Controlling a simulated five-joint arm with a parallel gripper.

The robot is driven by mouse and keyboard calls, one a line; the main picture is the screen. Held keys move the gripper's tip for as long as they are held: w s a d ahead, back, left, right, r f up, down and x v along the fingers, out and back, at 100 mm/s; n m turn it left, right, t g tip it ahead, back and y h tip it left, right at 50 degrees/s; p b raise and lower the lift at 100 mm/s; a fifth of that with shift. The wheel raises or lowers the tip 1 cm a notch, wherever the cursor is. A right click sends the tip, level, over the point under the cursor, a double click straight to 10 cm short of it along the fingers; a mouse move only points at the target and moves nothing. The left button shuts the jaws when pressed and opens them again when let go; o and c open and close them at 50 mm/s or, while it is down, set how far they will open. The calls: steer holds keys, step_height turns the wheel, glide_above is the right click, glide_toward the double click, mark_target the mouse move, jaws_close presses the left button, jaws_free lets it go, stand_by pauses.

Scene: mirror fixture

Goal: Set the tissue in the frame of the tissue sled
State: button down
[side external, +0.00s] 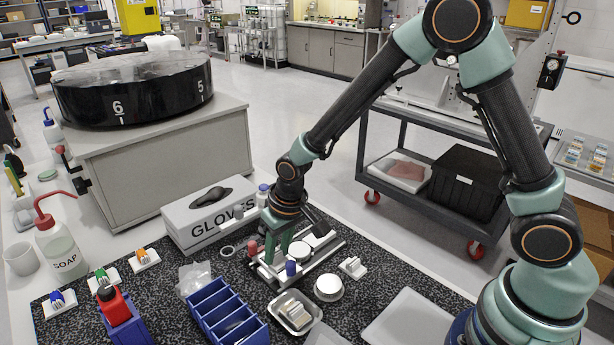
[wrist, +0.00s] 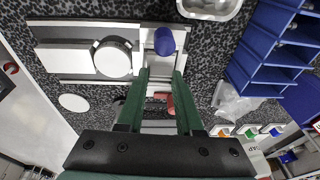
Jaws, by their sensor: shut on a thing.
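The tissue is a pale piece (wrist: 160,86) between my gripper's fingers; the fingers hide most of it. My gripper (side external: 272,258) has green fingers. It is shut on the tissue, low over the end of the mirror fixture, and it also shows in the wrist view (wrist: 161,76). The tissue sled is the pale carriage (wrist: 149,40) at that end of the rails. A blue knob (side external: 291,268) and a red knob (side external: 253,248) stand on either side of my fingers. I cannot tell whether the tissue touches the sled's frame.
A round pale disc (side external: 299,251) sits on the fixture's plate between two rails (side external: 329,247). A glove box (side external: 208,213) stands behind. A metal tray (side external: 295,312), a round white-topped jar (side external: 328,288) and blue bins (side external: 226,312) lie in front.

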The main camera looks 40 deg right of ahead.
steer(key=shift+f, duration=0.2)
steer(key=shift+c, duration=2.4)
jaws_free()
steer(key=v, duration=1.2)
steer(key=shift+r, duration=0.15)
steer(key=s+d+r+t, duration=0.3)
steer(key=s+d+r, duration=0.6)
steer(key=s+d, duration=0.1)
steer(key=shift+s+d+r+h, duration=0.2)
steer(key=shift+s+d+h, duration=0.15)
steer(key=shift+d, duration=0.4)
